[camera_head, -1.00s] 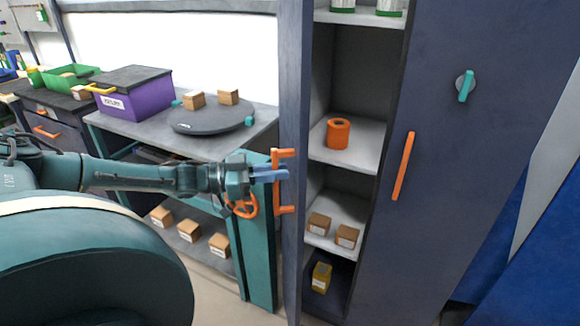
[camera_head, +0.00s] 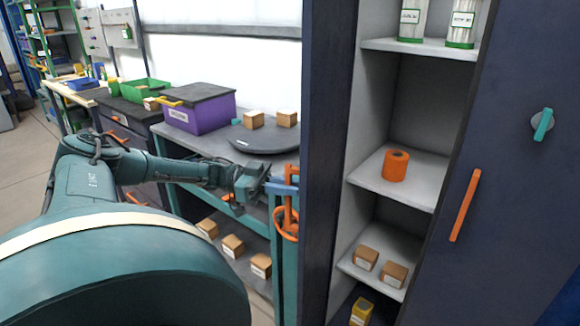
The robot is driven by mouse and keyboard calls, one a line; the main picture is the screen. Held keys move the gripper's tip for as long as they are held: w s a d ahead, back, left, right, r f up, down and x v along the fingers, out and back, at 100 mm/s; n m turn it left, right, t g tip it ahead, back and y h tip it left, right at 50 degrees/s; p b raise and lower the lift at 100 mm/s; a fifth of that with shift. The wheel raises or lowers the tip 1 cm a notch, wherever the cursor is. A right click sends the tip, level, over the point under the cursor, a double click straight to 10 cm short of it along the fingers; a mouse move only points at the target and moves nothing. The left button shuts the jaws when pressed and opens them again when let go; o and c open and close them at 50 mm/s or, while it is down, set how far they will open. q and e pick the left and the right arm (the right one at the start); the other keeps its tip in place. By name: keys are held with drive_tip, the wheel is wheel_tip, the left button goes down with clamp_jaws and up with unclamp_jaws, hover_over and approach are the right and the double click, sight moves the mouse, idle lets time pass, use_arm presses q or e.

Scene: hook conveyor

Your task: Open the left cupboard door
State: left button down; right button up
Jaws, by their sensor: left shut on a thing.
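The left cupboard door (camera_head: 331,150) stands open, swung out and seen nearly edge-on in the head view. Its orange handle (camera_head: 289,205) is on its left side. My left gripper (camera_head: 284,187) is shut on this handle; the fingers partly hide its upper end. My right gripper is not in view.
The open shelves hold an orange roll (camera_head: 395,165), small brown boxes (camera_head: 365,257), a yellow item (camera_head: 361,312) and white-green containers (camera_head: 461,24). Left of the door, a workbench (camera_head: 185,140) carries a purple box (camera_head: 200,115) and a dark round turntable (camera_head: 262,138).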

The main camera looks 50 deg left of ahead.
use_arm(q)
drive_tip(key=shift+a+r, duration=0.1)
drive_tip(key=shift+r, duration=0.05)
drive_tip(key=c, duration=1.4)
unclamp_jaws()
drive_tip(key=shift+c, duration=0.2)
drive_tip(key=v, duration=1.3)
drive_tip(key=shift+b, duration=0.35)
drive_tip(key=shift+s, duration=0.1)
